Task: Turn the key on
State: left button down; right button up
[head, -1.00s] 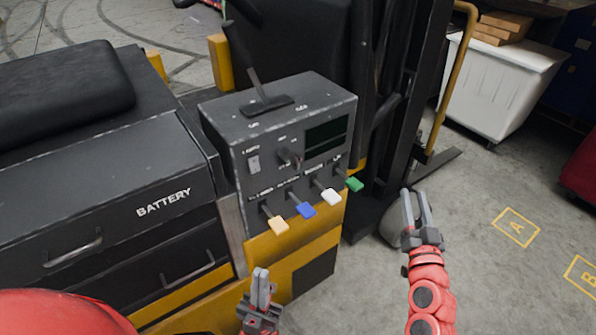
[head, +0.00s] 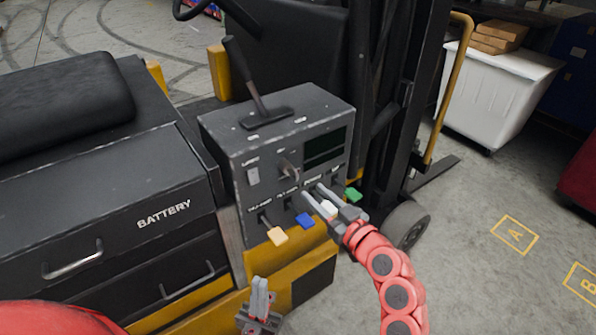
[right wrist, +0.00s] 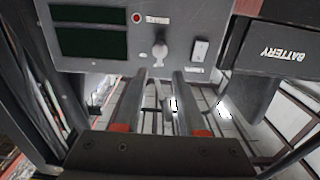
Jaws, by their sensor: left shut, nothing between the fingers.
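The key (head: 287,170) is a small grey knob on the front of the dark control box (head: 240,140), left of its dark screen. In the right wrist view the key (right wrist: 158,50) shows upside down, just beyond the fingertips and between their lines. My right gripper (head: 314,194) is open and empty, just in front of the panel, below and right of the key. Its two fingers (right wrist: 158,76) are apart and do not touch the key. My left gripper (head: 260,286) is shut and empty, low in front of the yellow body, away from the panel.
Yellow (head: 278,237), blue (head: 305,220), white (head: 329,208) and green (head: 353,194) lever tips stick out below the key, close to my right gripper. A white rocker switch (head: 253,175) is left of the key. Open floor (head: 460,260) lies to the right.

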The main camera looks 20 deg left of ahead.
aim_at(297, 177)
jog(key=p+x, duration=0.1)
jog(key=x, duration=0.5)
jog(key=shift+r+p, duration=0.1)
jog(key=shift+p, duration=0.2)
jog(key=shift+x, duration=0.95)
grip_shut()
